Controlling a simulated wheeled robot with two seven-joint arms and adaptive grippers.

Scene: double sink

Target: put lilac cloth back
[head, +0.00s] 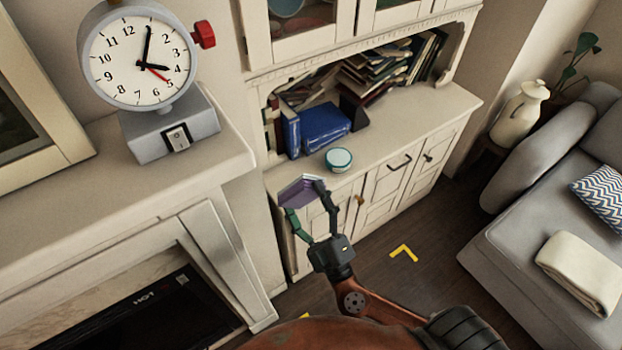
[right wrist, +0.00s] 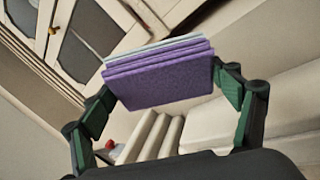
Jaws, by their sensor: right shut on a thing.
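The lilac cloth (head: 302,190) is a folded, flat, layered slab in the head view, in front of the cabinet counter's near edge. My right gripper (head: 305,199) is shut on it, with one finger at each side, and holds it in the air. In the right wrist view the lilac cloth (right wrist: 160,80) spans between the fingers of my right gripper (right wrist: 163,88), with a pale greenish layer along its top edge. My left gripper is not in view.
A cream cabinet counter (head: 400,135) carries a round teal-and-white tin (head: 338,159), blue books (head: 324,127) and book piles. A clock (head: 140,55) stands on the mantel at left. A grey sofa (head: 530,245) with a folded cream cloth (head: 580,272) is at right. Yellow marks (head: 404,252) lie on the floor.

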